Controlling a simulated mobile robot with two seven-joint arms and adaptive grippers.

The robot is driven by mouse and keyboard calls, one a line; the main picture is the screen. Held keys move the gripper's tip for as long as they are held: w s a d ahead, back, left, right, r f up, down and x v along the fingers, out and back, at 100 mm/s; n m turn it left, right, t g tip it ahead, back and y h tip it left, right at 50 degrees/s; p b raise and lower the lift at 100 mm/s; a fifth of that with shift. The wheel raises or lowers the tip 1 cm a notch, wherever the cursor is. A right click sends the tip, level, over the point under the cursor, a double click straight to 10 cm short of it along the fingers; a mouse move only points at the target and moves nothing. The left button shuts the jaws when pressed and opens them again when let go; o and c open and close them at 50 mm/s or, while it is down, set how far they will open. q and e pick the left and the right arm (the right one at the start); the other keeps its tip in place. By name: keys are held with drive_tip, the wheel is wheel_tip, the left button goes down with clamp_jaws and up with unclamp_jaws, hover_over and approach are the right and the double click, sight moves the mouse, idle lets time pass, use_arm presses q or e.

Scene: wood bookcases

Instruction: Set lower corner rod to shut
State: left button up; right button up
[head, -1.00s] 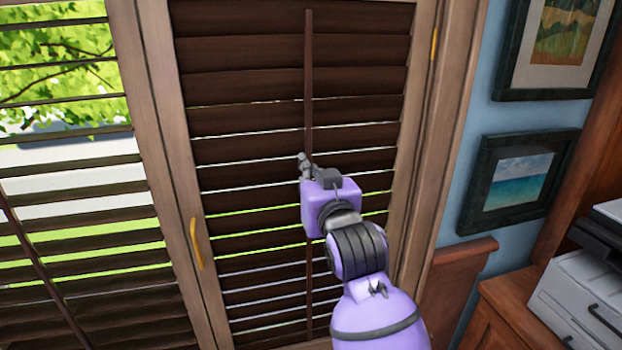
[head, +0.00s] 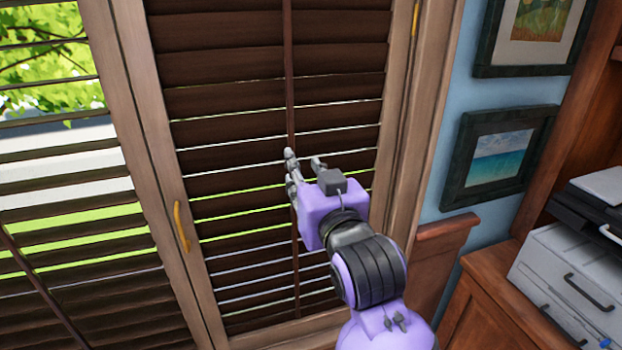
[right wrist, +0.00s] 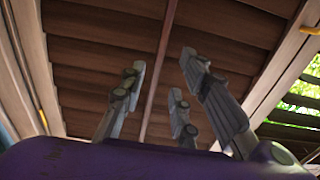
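The dark brown vertical rod (head: 288,70) runs down the middle of the right-hand louvred shutter panel. The panel's upper slats (head: 225,65) look closed; the lower slats (head: 235,235) show thin strips of light between them. My right gripper (head: 304,163) is in front of the rod's lower half, with its fingers spread and nothing held. One finger overlaps the rod in the head view; I cannot tell whether it touches. In the right wrist view the rod (right wrist: 163,55) passes behind the open fingers (right wrist: 168,95). My left gripper is out of view.
The left shutter panel (head: 85,220) has open slats and its own rod (head: 40,285). A yellow handle (head: 181,226) is on the frame between them.

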drive_tip(key=shift+v, duration=1.75)
